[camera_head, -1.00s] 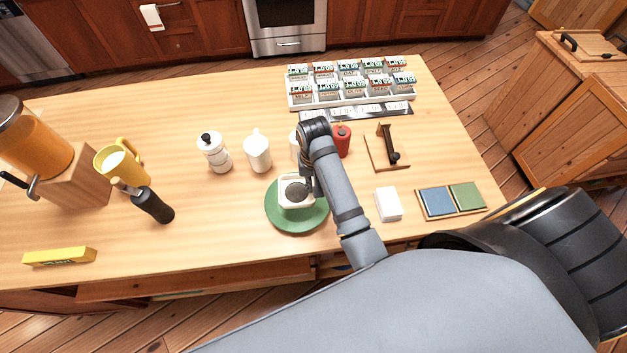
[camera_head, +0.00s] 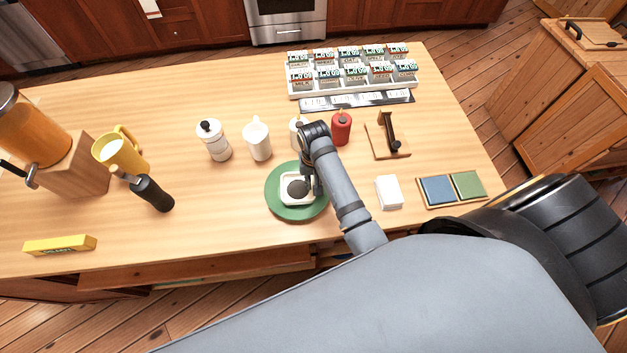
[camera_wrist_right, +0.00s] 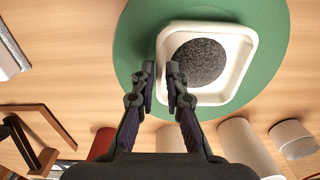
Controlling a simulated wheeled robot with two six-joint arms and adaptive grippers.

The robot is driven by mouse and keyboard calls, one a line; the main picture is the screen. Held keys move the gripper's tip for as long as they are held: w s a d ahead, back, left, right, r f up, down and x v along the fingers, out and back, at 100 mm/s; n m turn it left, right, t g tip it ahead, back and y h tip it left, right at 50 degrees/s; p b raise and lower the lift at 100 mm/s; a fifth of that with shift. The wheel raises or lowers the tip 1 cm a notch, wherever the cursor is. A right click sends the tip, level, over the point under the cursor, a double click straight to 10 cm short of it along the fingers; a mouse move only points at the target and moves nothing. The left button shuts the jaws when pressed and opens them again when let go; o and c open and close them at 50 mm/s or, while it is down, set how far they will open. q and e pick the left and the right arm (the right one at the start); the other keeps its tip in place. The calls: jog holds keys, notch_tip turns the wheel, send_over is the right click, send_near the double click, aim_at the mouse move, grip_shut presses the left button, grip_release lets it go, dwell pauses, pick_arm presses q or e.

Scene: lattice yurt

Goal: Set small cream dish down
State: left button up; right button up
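The small cream dish (camera_head: 284,200) is square with rounded corners and holds a dark speckled round thing (camera_head: 297,187). It appears to rest flat on the round green plate (camera_head: 275,207). In the right wrist view the dish (camera_wrist_right: 243,47) lies over the green plate (camera_wrist_right: 133,45), with one side wall between my fingertips. My right gripper (camera_wrist_right: 160,75) is closed on that wall from above; in the head view my right gripper (camera_head: 309,184) is at the dish's right side, partly hidden by its arm.
Behind the plate stand white bottles (camera_head: 257,140), a white-and-black shaker (camera_head: 213,140) and a red bottle (camera_head: 341,128). A wooden stand (camera_head: 387,140), white block (camera_head: 388,192) and coloured tiles (camera_head: 452,189) lie right. A yellow jug (camera_head: 120,152) stands left.

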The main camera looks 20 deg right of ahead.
jog(key=shift+o, duration=1.4)
jog(key=shift+r, duration=0.1)
notch_tip(320, 180, up, 7)
jog(key=shift+r, duration=0.15)
